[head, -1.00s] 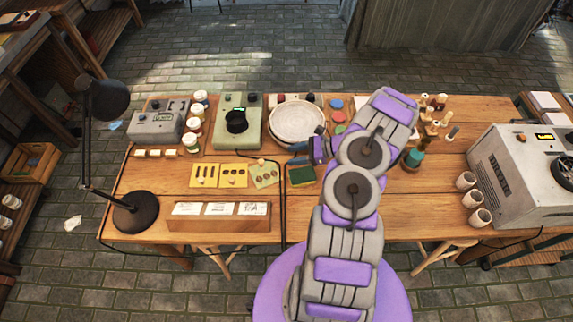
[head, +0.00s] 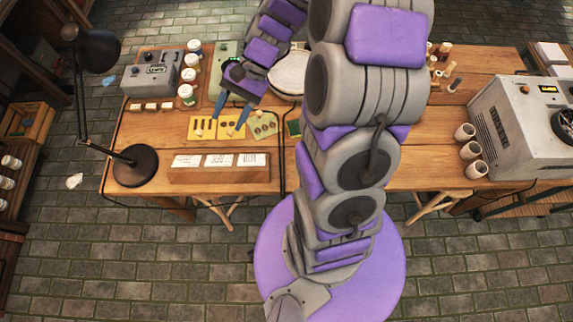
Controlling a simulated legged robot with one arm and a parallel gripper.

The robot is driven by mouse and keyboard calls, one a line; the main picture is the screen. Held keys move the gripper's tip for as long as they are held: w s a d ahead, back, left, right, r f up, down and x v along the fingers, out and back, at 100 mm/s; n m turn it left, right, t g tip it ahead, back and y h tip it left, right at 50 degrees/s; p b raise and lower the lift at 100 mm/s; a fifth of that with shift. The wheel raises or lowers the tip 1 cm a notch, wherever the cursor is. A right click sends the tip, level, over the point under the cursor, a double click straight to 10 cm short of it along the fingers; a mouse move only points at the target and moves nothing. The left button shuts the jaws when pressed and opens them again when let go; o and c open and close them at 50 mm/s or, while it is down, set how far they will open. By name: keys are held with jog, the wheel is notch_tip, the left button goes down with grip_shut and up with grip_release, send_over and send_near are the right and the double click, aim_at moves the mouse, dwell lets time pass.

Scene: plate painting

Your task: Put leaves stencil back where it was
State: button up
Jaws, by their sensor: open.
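Two yellow stencils lie side by side on the table: the left one (head: 199,132) has bar-shaped cut-outs, the middle one (head: 229,136) small dark ones. A paler, tilted stencil (head: 262,131) with roundish cut-outs lies just right of them. The cut-outs are too small to tell surely which is the leaves stencil. My gripper (head: 227,119) is open, its blue fingers pointing down over the left and middle stencils. Nothing shows between the fingers. I cannot tell whether they touch a stencil.
A wooden holder with white cards (head: 220,176) stands in front of the stencils. A green sponge (head: 293,128) is to the right, partly hidden by my arm. Behind are a plate (head: 290,72), paint jars (head: 186,94) and a grey device (head: 150,78). A black lamp (head: 134,166) stands left.

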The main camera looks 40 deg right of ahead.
jog(key=s+a+r+n+g+h, duration=0.1)
jog(key=s+a+r+n+h, duration=0.15)
jog(key=s, duration=0.35)
jog(key=s+a+r+n+h, duration=0.1)
jog(key=s+r+n+h, duration=0.15)
jog(key=s, duration=0.25)
jog(key=s+d+r+n+t+h, duration=0.1)
jog(key=s+d+r+n+h, duration=0.1)
jog(key=s, duration=0.9)
jog(key=shift+d+n+h, duration=0.8)
jog(key=shift+n+h, duration=0.2)
jog(key=shift+n, duration=0.2)
jog(key=shift+w+d+r, duration=0.1)
